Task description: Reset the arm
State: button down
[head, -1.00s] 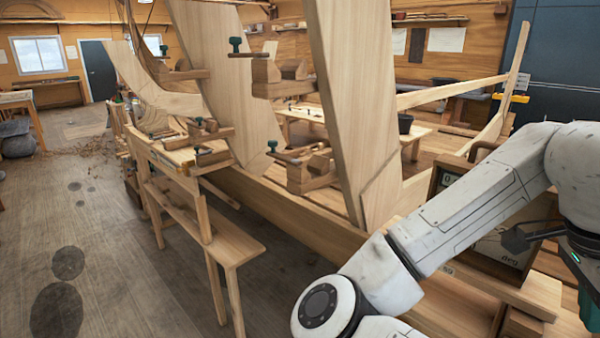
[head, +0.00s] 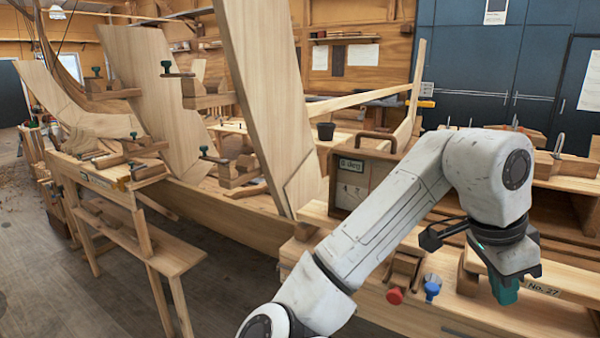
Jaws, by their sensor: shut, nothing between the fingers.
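My white arm (head: 385,215) reaches up from the bottom of the head view, bends at the right and points down at its end. My gripper (head: 506,292) hangs from the dark wrist below that bend, with teal fingertips pointing down. It is shut with nothing held, in front of a plank (head: 545,291) marked "No. 27". I cannot tell whether it touches the bench top (head: 470,318) or hovers over it.
A red knob (head: 394,296) and a blue one (head: 432,288) are left of the gripper. A wooden box (head: 356,180) stands behind the arm. The timber hull frame (head: 265,95) fills the centre. Clamps (head: 555,160) line the bench at right. Open floor (head: 120,305) lies lower left.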

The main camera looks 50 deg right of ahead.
jog(key=w+d+f+n+t+h, duration=0.3)
jog(key=w+d+n+t+h, duration=0.15)
jog(key=w+n+h, duration=0.4)
jog(key=w+a+f+n+t+y, duration=0.45)
jog(key=w+a+f+n, duration=0.45)
jog(key=w+f+n, duration=0.3)
jog(key=s+a+f+n+y, duration=0.3)
jog(key=a+f, duration=0.4)
jog(key=a, duration=0.1)
jog(key=s+a+f+n+y, duration=0.2)
jog(key=a+f+n+y, duration=0.15)
jog(key=a+f, duration=0.4)
jog(key=s+a+f+g, duration=0.1)
jog(key=s+f+g, duration=0.4)
jog(key=s, duration=0.6)
notch_tip(320, 180, down, 2)
jog(key=shift+s, duration=0.25)
